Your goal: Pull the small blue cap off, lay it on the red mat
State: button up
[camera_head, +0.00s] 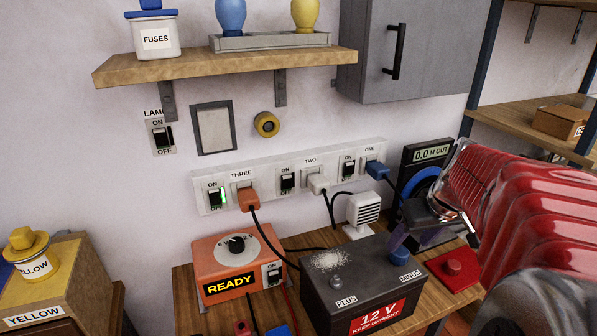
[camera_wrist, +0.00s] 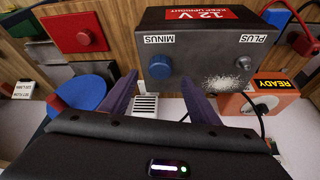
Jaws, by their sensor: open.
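The small blue cap (camera_head: 399,257) sits on the battery (camera_head: 345,285) at its MINUS end. In the wrist view the blue cap (camera_wrist: 160,67) shows just beyond the gap between my fingertips. My gripper (camera_head: 402,236) is open and empty, with its fingers pointing down close above the cap; one finger partly overlaps it in the head view. In the wrist view both fingers of my gripper (camera_wrist: 160,85) are spread apart. The red mat (camera_head: 462,284) lies right of the battery with a red cap (camera_head: 452,266) on it.
The PLUS terminal (camera_head: 336,284) is bare, with white crust beside it. An orange READY box (camera_head: 215,258) stands left of the battery. The mat has bare room around the red cap.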

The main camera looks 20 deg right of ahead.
aim_at(401, 251)
jog(key=shift+x, duration=2.6)
jog(key=shift+c, duration=0.7)
jog(key=c, duration=1.1)
